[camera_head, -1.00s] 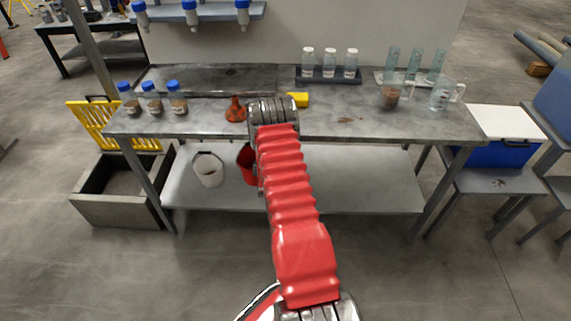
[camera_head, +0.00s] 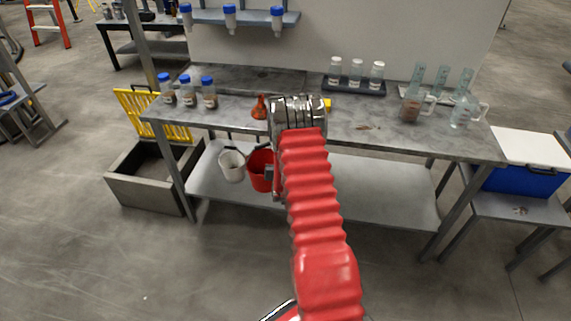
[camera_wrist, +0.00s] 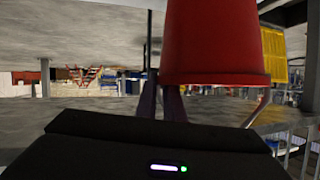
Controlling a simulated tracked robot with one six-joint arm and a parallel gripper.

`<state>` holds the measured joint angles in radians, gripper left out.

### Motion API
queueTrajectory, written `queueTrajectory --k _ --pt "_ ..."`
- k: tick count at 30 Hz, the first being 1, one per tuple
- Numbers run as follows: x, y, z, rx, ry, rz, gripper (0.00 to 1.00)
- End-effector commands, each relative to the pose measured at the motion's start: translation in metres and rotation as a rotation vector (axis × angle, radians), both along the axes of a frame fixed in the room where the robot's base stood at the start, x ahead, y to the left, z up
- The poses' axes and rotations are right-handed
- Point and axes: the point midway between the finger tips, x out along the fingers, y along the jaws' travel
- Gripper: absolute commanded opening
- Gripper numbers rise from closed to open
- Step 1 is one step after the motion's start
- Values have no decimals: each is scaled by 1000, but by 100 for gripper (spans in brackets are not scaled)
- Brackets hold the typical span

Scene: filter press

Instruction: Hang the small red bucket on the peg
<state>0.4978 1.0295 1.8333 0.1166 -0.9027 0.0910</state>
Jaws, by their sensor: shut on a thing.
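The small red bucket (camera_head: 260,170) hangs at my gripper (camera_head: 272,174), in front of the lower shelf and below the tabletop in the head view. It appears upright there. My gripper is shut on the bucket, but my arm hides much of the grip. In the wrist view the red bucket (camera_wrist: 215,45) fills the upper middle, just beyond my dark fingers (camera_wrist: 160,103), and a thin handle wire shows beside it. I cannot make out the peg in either view.
A white bucket (camera_head: 232,166) is close left of the red one, by the lower shelf (camera_head: 375,190). The workbench (camera_head: 420,140) carries bottles, an orange funnel (camera_head: 260,107) and glass jugs. A grey bin (camera_head: 150,185) stands left and a blue cooler (camera_head: 520,180) right. Floor in front is clear.

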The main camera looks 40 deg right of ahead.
Motion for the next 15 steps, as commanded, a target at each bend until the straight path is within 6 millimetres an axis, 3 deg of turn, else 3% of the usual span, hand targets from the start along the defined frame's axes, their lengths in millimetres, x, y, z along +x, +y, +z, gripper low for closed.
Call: queueTrajectory --k 15 --pt "18 25 28 0 -3 51 0"
